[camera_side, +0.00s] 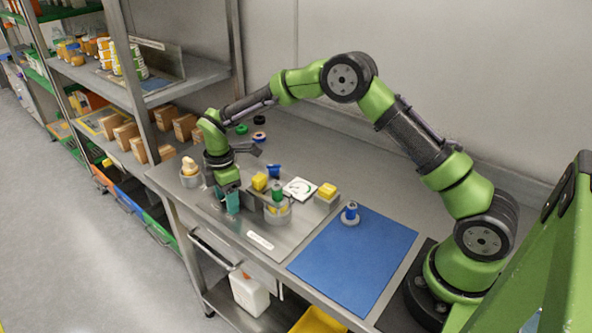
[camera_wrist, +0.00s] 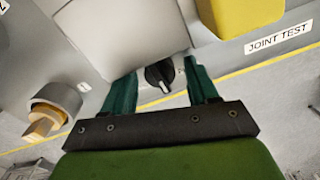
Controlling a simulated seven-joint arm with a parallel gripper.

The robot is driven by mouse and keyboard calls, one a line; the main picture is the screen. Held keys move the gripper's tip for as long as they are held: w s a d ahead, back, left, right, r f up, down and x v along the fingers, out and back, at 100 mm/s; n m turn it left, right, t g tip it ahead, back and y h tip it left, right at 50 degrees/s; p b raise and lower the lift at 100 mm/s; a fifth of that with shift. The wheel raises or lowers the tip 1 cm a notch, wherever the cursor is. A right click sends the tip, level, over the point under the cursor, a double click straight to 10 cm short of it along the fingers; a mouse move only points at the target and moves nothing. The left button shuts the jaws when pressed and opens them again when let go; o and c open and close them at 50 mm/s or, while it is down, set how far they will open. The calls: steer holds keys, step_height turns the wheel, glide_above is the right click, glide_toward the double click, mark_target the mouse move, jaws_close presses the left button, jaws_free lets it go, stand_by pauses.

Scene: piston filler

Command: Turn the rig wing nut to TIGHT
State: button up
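My gripper (camera_wrist: 162,72) shows two teal fingers spread apart in the wrist view. A black knob (camera_wrist: 158,74) with a white pointer mark sits between them, with gaps visible on both sides. A tan, winged piece on a grey round boss (camera_wrist: 43,122) is at the left of the wrist view, clear of the fingers; it looks like the wing nut. A similar tan piece on a grey cylinder (camera_side: 190,166) shows in the side view, left of my gripper (camera_side: 230,203). In the side view my gripper hides the knob. I cannot read a TIGHT mark.
A yellow block (camera_wrist: 248,14) and a JOINT TEST label (camera_wrist: 278,38) lie to the right in the wrist view. The side view shows a white dial card (camera_side: 300,188), a grey cup (camera_side: 278,214), another yellow block (camera_side: 327,190) and a mostly clear blue mat (camera_side: 355,260).

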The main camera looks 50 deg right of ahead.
step_height(320, 180, up, 17)
stand_by(0.7)
steer(key=shift+f, duration=0.1)
step_height(320, 180, down, 17)
steer(key=n, duration=0.6)
stand_by(0.4)
steer(key=c, duration=1)
steer(key=shift+c, duration=0.2)
